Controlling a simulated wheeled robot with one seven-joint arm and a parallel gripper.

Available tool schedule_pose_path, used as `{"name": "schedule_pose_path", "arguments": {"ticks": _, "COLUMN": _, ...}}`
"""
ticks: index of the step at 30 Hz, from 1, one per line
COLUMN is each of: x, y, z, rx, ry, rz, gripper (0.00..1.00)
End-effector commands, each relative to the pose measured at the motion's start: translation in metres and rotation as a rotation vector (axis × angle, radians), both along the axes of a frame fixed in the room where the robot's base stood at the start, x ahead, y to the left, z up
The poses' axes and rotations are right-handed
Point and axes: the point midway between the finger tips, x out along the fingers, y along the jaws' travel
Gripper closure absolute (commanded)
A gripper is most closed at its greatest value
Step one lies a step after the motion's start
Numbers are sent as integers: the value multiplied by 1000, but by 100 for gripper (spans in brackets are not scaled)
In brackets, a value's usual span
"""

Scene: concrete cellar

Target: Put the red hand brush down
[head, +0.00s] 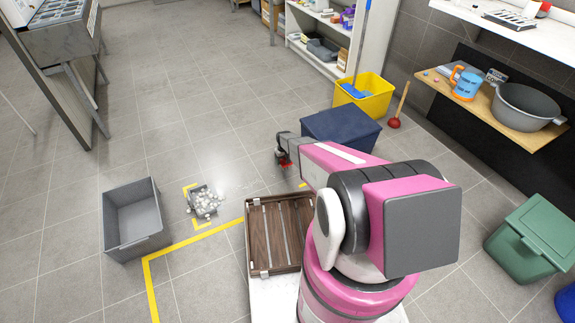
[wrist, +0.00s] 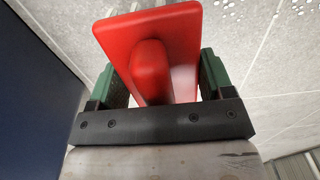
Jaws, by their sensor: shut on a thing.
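My gripper (head: 284,158) is in the head view, beyond the wooden crate and left of the dark blue box. The red hand brush (wrist: 148,28) fills the middle of the wrist view, between the two green finger pads of my gripper (wrist: 158,80). The gripper is shut on it. In the head view only a small red part of the brush (head: 286,165) shows beneath the gripper. The bristles are hidden, and I cannot tell how high the brush is above the floor.
A dark blue box (head: 342,128) is close right of the gripper. A slatted wooden crate (head: 252,240), a grey bin (head: 135,247) and a small grey pan (head: 193,197) with white bits stand nearer. Yellow tape (head: 197,238) marks the tiles. Open floor (head: 190,100) lies beyond.

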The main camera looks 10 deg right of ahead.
Motion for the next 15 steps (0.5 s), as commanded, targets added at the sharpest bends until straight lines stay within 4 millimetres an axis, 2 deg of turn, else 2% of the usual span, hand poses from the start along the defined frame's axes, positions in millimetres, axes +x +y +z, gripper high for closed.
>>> {"name": "schedule_pose_path", "arguments": {"ticks": 1, "x": 6, "y": -8, "z": -7, "rx": 0, "ry": 0, "rz": -1, "gripper": 45}}
{"name": "schedule_pose_path", "arguments": {"ticks": 6, "x": 13, "y": -23, "z": -16, "rx": 0, "ry": 0, "rz": -1, "gripper": 45}}
{"name": "schedule_pose_path", "arguments": {"ticks": 11, "x": 14, "y": -25, "z": -23, "rx": 0, "ry": 1, "rz": 0, "gripper": 45}}
{"name": "schedule_pose_path", "arguments": {"ticks": 15, "x": 14, "y": -25, "z": -41, "rx": 0, "ry": 2, "rz": 1, "gripper": 45}}
